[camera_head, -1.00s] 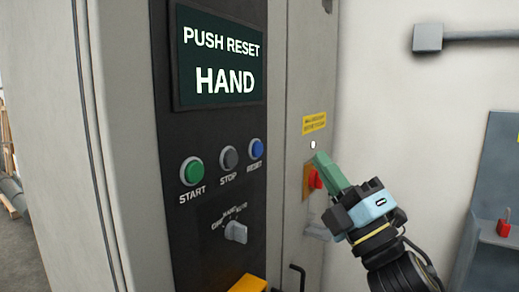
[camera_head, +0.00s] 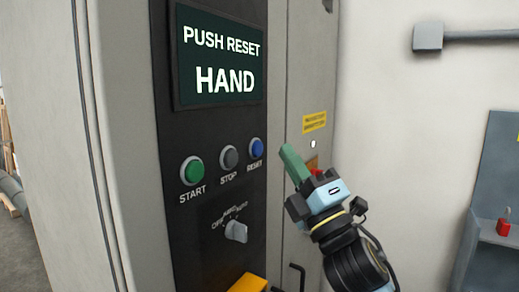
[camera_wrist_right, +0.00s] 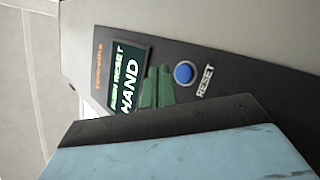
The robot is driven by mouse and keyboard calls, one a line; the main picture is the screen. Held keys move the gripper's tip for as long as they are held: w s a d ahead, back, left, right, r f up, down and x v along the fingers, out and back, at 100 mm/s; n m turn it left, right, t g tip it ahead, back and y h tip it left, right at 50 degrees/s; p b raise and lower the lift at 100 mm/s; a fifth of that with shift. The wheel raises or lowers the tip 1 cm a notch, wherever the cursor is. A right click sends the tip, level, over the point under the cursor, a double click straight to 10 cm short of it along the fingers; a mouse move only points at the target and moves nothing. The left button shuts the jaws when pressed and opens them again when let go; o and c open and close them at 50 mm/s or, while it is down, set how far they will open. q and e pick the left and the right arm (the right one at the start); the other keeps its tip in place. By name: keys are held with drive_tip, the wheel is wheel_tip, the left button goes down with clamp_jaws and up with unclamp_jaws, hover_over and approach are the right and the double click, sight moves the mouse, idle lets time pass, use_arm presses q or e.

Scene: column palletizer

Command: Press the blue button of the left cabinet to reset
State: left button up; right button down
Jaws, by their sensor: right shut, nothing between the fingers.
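The blue RESET button (camera_head: 256,149) is on the black panel of the cabinet (camera_head: 165,235), right of the grey STOP button (camera_head: 229,158) and the green START button (camera_head: 192,171). My right gripper (camera_head: 287,150) is shut and empty, its green fingertips a little to the right of the blue button and apart from it. In the right wrist view the blue button (camera_wrist_right: 184,73) shows just beside the green fingertips (camera_wrist_right: 157,87). The screen (camera_head: 221,56) reads PUSH RESET and HAND. My left gripper is not in view.
A selector knob (camera_head: 236,231) sits below the buttons. A red switch on an orange plate is partly hidden behind my right gripper. A yellow label (camera_head: 314,122) is above it. An orange part (camera_head: 248,284) juts out at the panel's bottom. Space before the buttons is clear.

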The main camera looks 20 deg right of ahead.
sight(257, 149)
drive_tip(key=shift+w+a, duration=0.75)
drive_tip(key=shift+w, duration=0.25)
drive_tip(key=shift+w, duration=0.1)
idle(1.3)
drive_tip(key=shift+w+a, duration=0.25)
drive_tip(key=shift+w+a, duration=0.25)
drive_tip(key=shift+w, duration=0.05)
idle(0.7)
drive_tip(key=shift+s+d, duration=0.1)
drive_tip(key=shift+s, duration=0.05)
drive_tip(key=shift+s+d, duration=0.4)
drive_tip(key=shift+s, duration=0.1)
idle(0.4)
